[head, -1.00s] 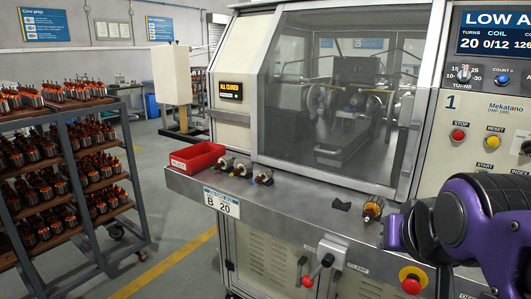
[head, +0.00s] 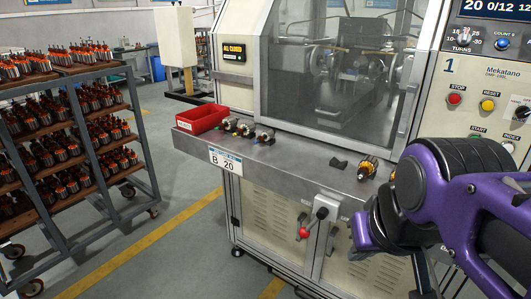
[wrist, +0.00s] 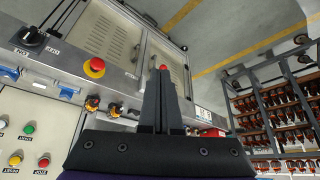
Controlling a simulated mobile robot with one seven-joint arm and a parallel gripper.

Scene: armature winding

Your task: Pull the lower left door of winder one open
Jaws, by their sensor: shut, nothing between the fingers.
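Winder one's lower left door (head: 268,215) is a cream vented panel below the steel ledge, and it looks closed. A dark upright handle (head: 301,222) shows at its right side, partly beside the red-knobbed clamp lever (head: 304,233). In the wrist view, turned about, the left door (wrist: 168,48) lies beyond my fingers. My gripper (wrist: 163,75) is shut and empty there, its tips overlapping the red knob in the picture; I cannot tell if they touch. In the head view my purple arm hides the lower right, and the fingers cannot be made out.
The ledge holds a red bin (head: 201,118), several armatures (head: 367,168) and a black block (head: 338,163). A red emergency button (wrist: 95,67) sits on the front. A rack of armatures (head: 75,130) stands left. The floor before the left door is clear.

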